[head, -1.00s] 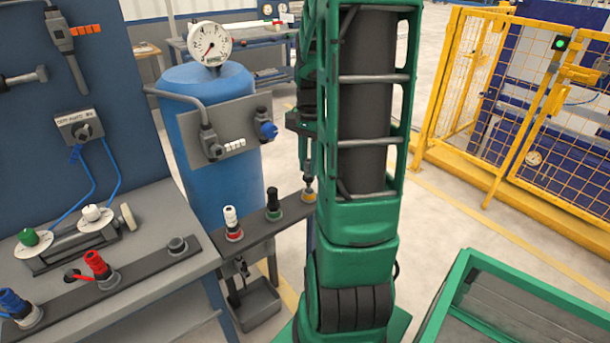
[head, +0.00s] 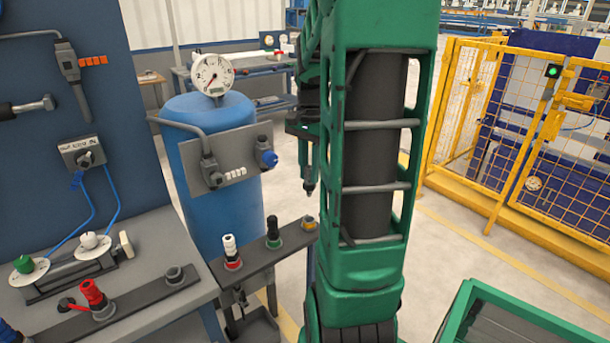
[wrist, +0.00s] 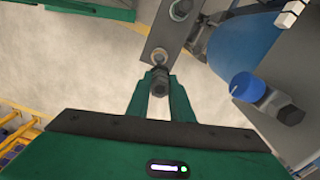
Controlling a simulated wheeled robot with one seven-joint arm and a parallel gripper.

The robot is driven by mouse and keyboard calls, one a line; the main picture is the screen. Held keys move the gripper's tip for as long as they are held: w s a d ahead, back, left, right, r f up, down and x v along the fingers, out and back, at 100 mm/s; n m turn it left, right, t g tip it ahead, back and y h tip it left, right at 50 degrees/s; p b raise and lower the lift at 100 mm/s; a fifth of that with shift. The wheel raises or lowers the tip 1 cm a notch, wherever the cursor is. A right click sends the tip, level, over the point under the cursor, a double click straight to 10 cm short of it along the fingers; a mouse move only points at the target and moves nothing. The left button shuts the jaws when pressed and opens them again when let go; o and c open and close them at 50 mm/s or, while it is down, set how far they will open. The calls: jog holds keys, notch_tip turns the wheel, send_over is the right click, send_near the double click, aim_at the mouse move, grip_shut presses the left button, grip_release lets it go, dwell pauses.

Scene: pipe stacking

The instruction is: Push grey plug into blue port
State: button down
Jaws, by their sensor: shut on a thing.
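My gripper (wrist: 159,88) is shut on a dark grey plug (wrist: 159,76), which sits between its two green fingertips in the wrist view. In the head view the plug (head: 309,186) hangs upright in the air above the right end of the narrow dark shelf, apart from the yellow-ringed seat (head: 309,224) there. A blue port-like fitting (head: 267,158) sticks out of the grey panel on the blue tank. It also shows in the wrist view (wrist: 241,86), right of the gripper and apart from it. My green arm hides part of the head view.
The shelf (head: 262,256) carries a white-and-red plug (head: 231,250) and a black plug with a green ring (head: 273,232). The blue tank (head: 222,130) with a gauge stands behind. A workbench (head: 165,235) is at left, a yellow fence (head: 500,130) at right. Floor is open between.

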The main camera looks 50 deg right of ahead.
jog(key=shift+r, duration=3.45)
